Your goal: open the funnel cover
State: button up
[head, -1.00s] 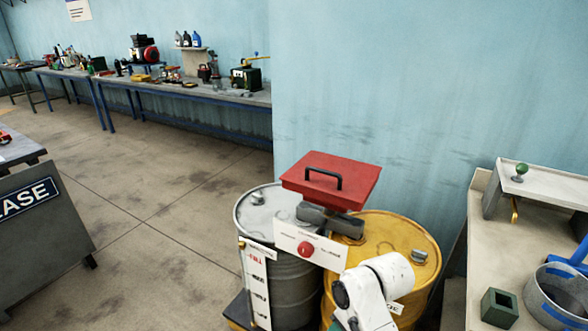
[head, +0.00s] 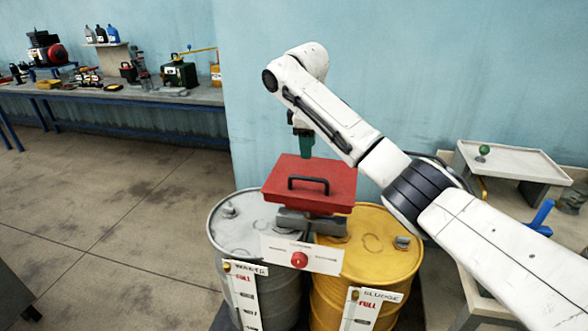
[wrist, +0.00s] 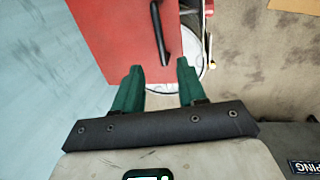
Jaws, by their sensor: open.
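The red funnel cover (head: 318,182) lies shut and flat above the two drums, with a black bar handle (head: 308,185) on top toward the front. In the wrist view the cover (wrist: 105,35) fills the upper middle, with its handle (wrist: 160,34) at the top. My gripper (head: 304,148) is above the back edge of the cover, pointing down. In the wrist view its green fingers (wrist: 158,80) are apart with nothing between them, short of the handle. Its fingertips are partly hard to see in the head view.
A grey waste drum (head: 228,225) and a yellow sludge drum (head: 385,265) stand below the cover. A panel with a red knob (head: 299,259) is in front. A side table with a green-knobbed shelf (head: 510,157) is at right. The wall is close behind.

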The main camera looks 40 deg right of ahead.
aim_at(308, 178)
jog(key=f, duration=0.3)
jog(key=d+f+p, duration=0.1)
jog(key=f, duration=0.3)
jog(key=w+f, duration=0.1)
jog(key=f, duration=0.2)
jog(key=shift+w+d+f, duration=0.1)
jog(key=shift+d+f, duration=0.1)
jog(key=shift+d, duration=0.15)
grip_shut()
